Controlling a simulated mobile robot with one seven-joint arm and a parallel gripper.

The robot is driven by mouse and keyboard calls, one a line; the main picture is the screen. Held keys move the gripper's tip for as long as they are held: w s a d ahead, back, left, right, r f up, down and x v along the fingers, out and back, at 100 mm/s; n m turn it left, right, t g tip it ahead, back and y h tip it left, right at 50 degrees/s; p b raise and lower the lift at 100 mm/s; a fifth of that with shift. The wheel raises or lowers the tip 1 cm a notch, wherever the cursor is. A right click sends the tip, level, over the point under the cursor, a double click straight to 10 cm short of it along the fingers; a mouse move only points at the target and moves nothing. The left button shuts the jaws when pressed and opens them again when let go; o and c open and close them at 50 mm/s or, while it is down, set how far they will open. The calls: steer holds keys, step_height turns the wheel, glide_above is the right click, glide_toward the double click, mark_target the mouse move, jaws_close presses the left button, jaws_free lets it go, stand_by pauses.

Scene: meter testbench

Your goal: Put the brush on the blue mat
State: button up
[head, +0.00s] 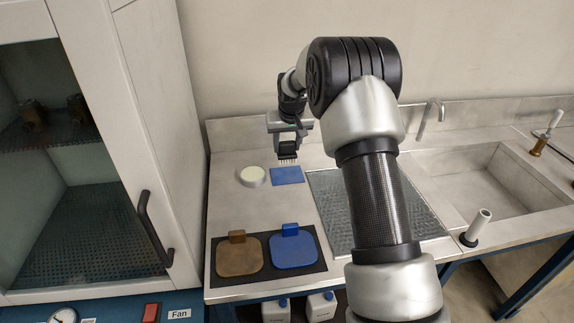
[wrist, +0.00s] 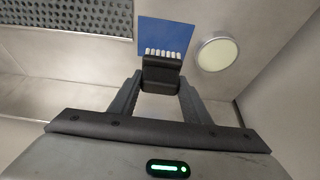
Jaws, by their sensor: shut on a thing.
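My gripper (head: 288,143) is shut on the brush (head: 287,155), a black block with a row of pale bristle tufts. In the wrist view the brush (wrist: 161,73) sits between the two fingers (wrist: 160,88), bristles facing away from my gripper. The small blue mat (head: 287,176) lies flat on the grey worktop. It also shows in the wrist view (wrist: 166,32), just past the bristles. The brush is over or at the mat's back edge. I cannot tell whether the bristles touch the mat.
A round pale dish (head: 252,176) stands just left of the mat. A dark tray (head: 266,281) with a brown plate (head: 239,258) and a blue plate (head: 294,253) lies nearer. A textured panel (head: 328,193) and a sink (head: 480,185) are to the right; a cabinet (head: 165,120) is left.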

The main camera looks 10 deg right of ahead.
mark_target(288, 155)
steer(key=shift+f, duration=2.9)
steer(key=shift+f, duration=0.2)
steer(key=o, duration=1.1)
